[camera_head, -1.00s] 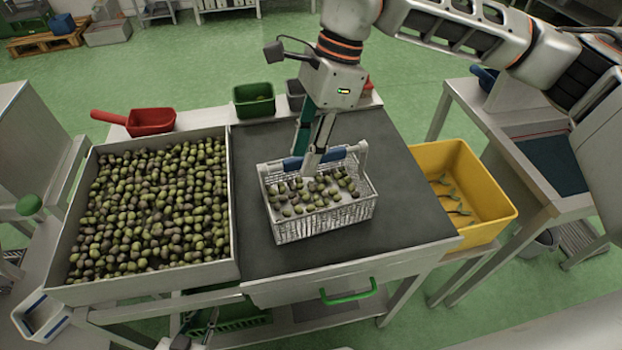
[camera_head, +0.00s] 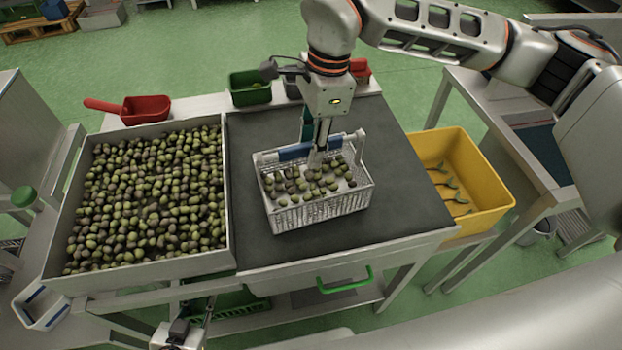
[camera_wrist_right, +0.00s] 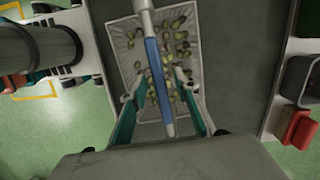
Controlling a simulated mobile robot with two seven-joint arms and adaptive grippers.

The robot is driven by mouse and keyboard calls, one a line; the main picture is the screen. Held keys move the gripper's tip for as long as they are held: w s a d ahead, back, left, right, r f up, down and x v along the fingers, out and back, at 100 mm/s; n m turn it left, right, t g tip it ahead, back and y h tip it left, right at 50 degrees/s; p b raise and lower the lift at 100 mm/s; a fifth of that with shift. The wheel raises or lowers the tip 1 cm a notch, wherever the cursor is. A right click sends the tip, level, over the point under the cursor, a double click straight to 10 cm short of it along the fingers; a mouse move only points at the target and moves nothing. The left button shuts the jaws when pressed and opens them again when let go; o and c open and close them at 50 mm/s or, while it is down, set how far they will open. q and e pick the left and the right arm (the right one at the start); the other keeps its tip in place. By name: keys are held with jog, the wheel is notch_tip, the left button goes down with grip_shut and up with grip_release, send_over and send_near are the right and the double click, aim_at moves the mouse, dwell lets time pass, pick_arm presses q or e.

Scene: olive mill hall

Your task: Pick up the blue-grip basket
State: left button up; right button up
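The blue-grip basket (camera_head: 322,210) is a light grey wire basket with several green and dark olives in it. It stands upright on the dark worktop. Its raised handle carries a blue grip (camera_head: 296,151), which also shows in the right wrist view (camera_wrist_right: 158,78). My right gripper (camera_head: 317,158) is lowered at the handle. In the right wrist view its fingers (camera_wrist_right: 164,88) are apart, one on each side of the blue grip; contact is not clear. My left gripper (camera_head: 200,325) shows only partly at the bottom edge, and its fingers are unclear.
A large tray of olives (camera_head: 231,205) adjoins the dark worktop (camera_head: 400,205) on the left. A yellow bin (camera_head: 485,213) is on the right. A red scoop (camera_head: 146,108) and a green container (camera_head: 250,95) are behind. The worktop around the basket is free.

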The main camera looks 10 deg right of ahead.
grip_shut()
jog(key=shift+w+r, duration=0.1)
jog(key=shift+r, duration=0.05)
